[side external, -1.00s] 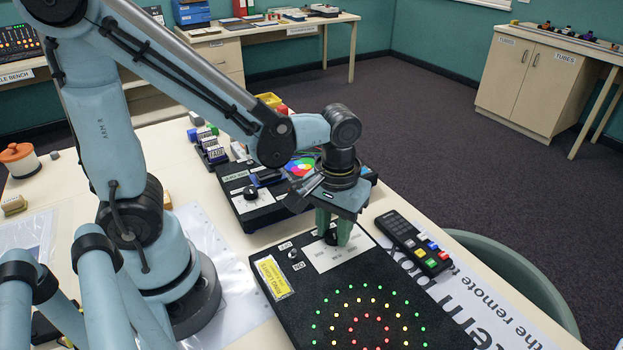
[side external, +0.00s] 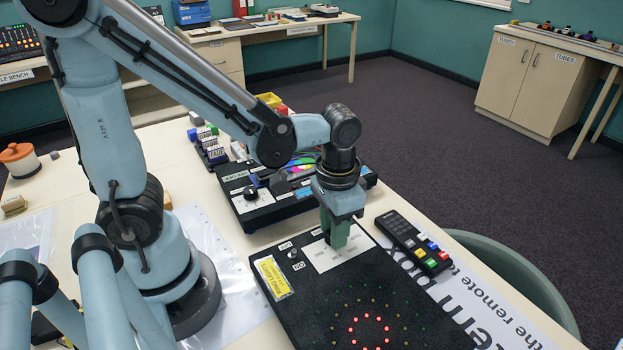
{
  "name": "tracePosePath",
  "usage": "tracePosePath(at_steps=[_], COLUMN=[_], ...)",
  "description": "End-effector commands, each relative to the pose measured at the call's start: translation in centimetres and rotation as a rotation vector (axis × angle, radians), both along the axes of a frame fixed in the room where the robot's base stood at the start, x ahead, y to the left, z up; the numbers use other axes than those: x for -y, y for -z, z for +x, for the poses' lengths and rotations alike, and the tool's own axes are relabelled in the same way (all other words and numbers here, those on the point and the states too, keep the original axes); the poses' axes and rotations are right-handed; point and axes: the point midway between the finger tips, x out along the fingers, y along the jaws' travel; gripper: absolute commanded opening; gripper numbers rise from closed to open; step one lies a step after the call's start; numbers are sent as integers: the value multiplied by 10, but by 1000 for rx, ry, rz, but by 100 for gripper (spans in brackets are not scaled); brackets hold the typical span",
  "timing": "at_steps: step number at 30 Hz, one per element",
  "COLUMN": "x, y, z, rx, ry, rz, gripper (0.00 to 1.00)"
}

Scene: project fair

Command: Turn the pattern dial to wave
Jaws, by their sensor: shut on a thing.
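The black light board (side external: 300,322) lies on the table in the front middle of the view. Its LED rings show only the inner red ring (side external: 370,331) lit, and the outer lights look dark. My gripper (side external: 335,240) points down at the board's white label plate (side external: 325,258) near its back edge. Its green fingers are shut on the pattern dial, which the fingers hide. Which mark the dial points to cannot be read.
A small switch (side external: 292,253) and a yellow label (side external: 273,276) sit on the board left of my gripper. A remote (side external: 413,243) lies close at the right. Another black device with a knob (side external: 250,192) stands just behind.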

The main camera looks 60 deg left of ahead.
Motion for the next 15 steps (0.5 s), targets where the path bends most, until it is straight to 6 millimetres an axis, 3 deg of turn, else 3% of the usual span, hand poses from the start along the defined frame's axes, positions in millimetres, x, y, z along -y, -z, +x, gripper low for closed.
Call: tracePosePath(at_steps=[15], x=[0], y=[0], z=[0], rx=[0], ry=[220], rz=[0], gripper=[1])
